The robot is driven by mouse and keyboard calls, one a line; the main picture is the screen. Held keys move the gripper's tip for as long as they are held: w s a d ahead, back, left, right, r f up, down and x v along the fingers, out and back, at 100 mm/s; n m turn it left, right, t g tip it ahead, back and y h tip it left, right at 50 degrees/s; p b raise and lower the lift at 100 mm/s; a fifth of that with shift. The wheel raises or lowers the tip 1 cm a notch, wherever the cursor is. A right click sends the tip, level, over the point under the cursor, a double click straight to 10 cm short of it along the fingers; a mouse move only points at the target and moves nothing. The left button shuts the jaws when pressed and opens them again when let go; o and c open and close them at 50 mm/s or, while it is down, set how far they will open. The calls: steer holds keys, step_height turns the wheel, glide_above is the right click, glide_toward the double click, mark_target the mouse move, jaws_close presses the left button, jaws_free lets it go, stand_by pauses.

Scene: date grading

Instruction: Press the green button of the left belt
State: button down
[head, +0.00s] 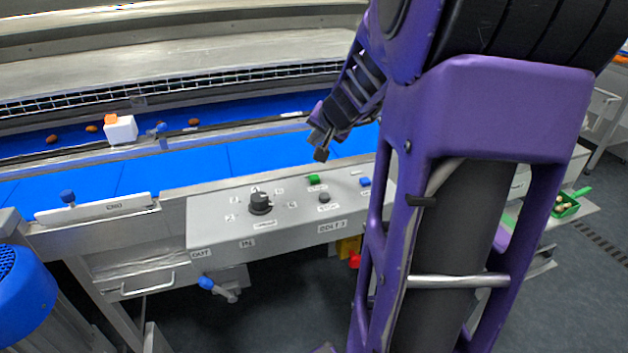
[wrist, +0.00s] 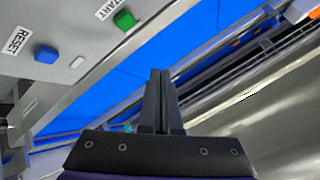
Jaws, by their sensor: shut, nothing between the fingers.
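The green button (head: 314,180) sits on the grey control panel (head: 215,210) labelled BELT 1 in the head view. It also shows near the top in the wrist view (wrist: 124,20), beside a START label. My gripper (head: 321,154) is shut and empty. It is above the blue belt edge, just beyond the green button, and apart from it. In the wrist view the closed fingers (wrist: 160,75) point up the picture, with the button to their upper left.
A blue button (head: 365,182), a dark button (head: 324,198) and a black knob (head: 260,203) share the panel. A red knob (head: 354,260) is below the panel.

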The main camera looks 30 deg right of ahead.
steer(key=b, duration=0.3)
glide_above(315, 180)
step_height(315, 180, down, 5)
steer(key=shift+r, duration=0.2)
steer(key=shift+f+b, duration=0.35)
steer(key=shift+f, duration=1)
steer(key=shift+f, duration=0.1)
stand_by(0.5)
steer(key=shift+f, duration=0.3)
steer(key=shift+f, duration=0.45)
stand_by(0.7)
steer(key=shift+r+p, duration=0.6)
steer(key=shift+r, duration=0.25)
steer(key=shift+r, duration=0.15)
steer(key=shift+r+p, duration=1.9)
steer(key=shift+r, duration=0.5)
